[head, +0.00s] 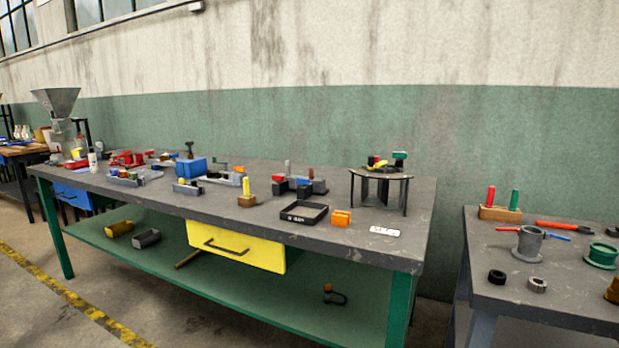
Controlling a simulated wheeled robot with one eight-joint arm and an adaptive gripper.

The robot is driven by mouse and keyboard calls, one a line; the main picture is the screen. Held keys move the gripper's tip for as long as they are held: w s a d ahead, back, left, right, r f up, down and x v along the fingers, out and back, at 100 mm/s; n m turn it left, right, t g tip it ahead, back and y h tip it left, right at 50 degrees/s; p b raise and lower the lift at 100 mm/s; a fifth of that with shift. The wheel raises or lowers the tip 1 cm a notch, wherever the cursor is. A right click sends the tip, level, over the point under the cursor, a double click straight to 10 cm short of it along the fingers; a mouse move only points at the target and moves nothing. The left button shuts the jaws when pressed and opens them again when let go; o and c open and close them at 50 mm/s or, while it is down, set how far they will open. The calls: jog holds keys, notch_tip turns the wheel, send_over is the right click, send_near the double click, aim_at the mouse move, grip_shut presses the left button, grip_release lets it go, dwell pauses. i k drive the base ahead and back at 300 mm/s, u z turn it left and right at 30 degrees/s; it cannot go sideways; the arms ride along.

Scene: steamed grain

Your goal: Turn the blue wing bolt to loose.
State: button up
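I cannot make out the blue wing bolt for certain; the parts are small at this distance. Several blue parts show in the head view. A blue block (193,168) with a dark knob on top stands on the long grey workbench (330,235). My gripper is not in view.
A round raised stand (381,176) is at the bench's right end. A black tray (304,214), an orange block (341,217) and a yellow drawer (236,246) are along its front. The right table (545,308) stands apart across a floor gap.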

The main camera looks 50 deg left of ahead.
aim_at(303, 182)
jog(key=u, duration=0.05)
jog(key=k, duration=1.2)
jog(key=u, duration=1.45)
jog(key=i, duration=0.9)
